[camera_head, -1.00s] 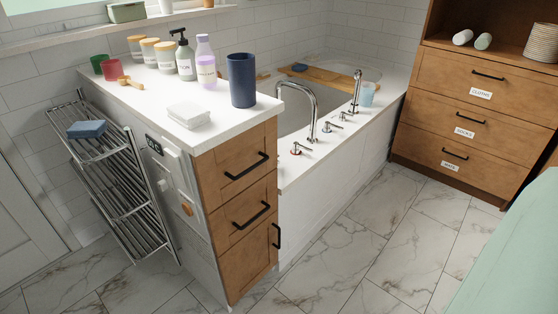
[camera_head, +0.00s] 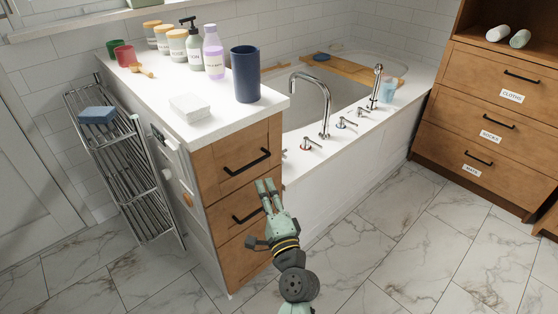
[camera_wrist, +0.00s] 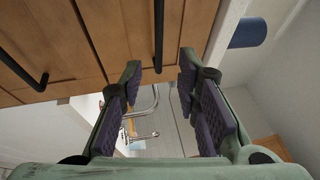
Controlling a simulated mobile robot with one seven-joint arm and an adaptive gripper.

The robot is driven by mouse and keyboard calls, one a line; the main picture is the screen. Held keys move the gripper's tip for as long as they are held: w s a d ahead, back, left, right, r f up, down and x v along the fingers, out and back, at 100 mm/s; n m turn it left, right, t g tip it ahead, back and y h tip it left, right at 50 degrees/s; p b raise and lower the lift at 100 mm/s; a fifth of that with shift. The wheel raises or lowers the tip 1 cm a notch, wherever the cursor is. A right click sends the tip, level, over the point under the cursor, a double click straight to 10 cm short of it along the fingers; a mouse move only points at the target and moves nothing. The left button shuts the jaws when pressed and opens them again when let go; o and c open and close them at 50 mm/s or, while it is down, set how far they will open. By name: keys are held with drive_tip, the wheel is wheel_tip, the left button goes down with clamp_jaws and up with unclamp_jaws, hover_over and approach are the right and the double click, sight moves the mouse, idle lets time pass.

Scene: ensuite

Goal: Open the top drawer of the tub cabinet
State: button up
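The tub cabinet is a wooden drawer unit under a white counter, at the end of the bathtub. Its top drawer (camera_head: 222,152) is closed, with a black bar handle (camera_head: 247,162). The middle drawer's handle (camera_head: 249,215) is below it. My gripper (camera_head: 266,184) is in front of the cabinet's right side, just below the top handle, fingers pointing up. In the wrist view my gripper (camera_wrist: 160,60) is open and empty. There a black handle (camera_wrist: 159,35), apparently the top drawer's, lies ahead between the fingertip lines. I see no contact. The lowest handle is hidden behind my gripper.
The counter (camera_head: 215,127) holds a dark blue cup (camera_head: 245,75), a soap bar (camera_head: 190,106), bottles and jars. A metal towel rack (camera_head: 125,165) stands left of the cabinet. The bathtub (camera_head: 345,165) is to the right. The marble floor (camera_head: 400,250) is clear.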

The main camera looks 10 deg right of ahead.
sight(254, 163)
drive_tip(key=p+x, duration=0.3)
drive_tip(key=x, duration=0.7)
drive_tip(key=shift+w+p, duration=0.3)
drive_tip(key=shift+w, duration=0.05)
clamp_jaws()
drive_tip(key=shift+f, duration=0.1)
idle(0.3)
